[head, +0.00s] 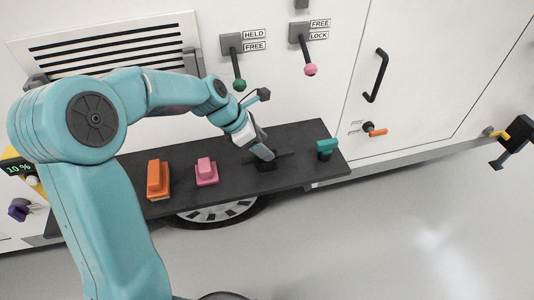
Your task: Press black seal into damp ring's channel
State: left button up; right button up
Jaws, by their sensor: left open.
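My left gripper (266,154) reaches down from the left over the dark shelf (225,186) and is open. Its fingertips are at a small black object (266,165) on the shelf, partly hidden by the gripper. I cannot tell whether they touch it, or whether it is the black seal. No damp ring or channel can be made out.
An orange block (158,180), a pink block (206,171) and a teal block (326,149) stand on the shelf. Green (239,85) and pink (310,70) knobbed levers hang on the wall above. A black door handle (377,76) is to the right. The floor is clear.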

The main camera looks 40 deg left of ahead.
pick_arm(q)
jog(key=x, duration=0.2)
jog(key=shift+w+f, duration=0.3)
jog(key=shift+w, duration=0.05)
jog(key=shift+s+r, duration=0.15)
jog(key=shift+s, duration=0.05)
jog(key=shift+w+d, duration=0.1)
jog(key=shift+w, duration=0.05)
jog(key=c, duration=1)
jog(key=shift+c, duration=0.2)
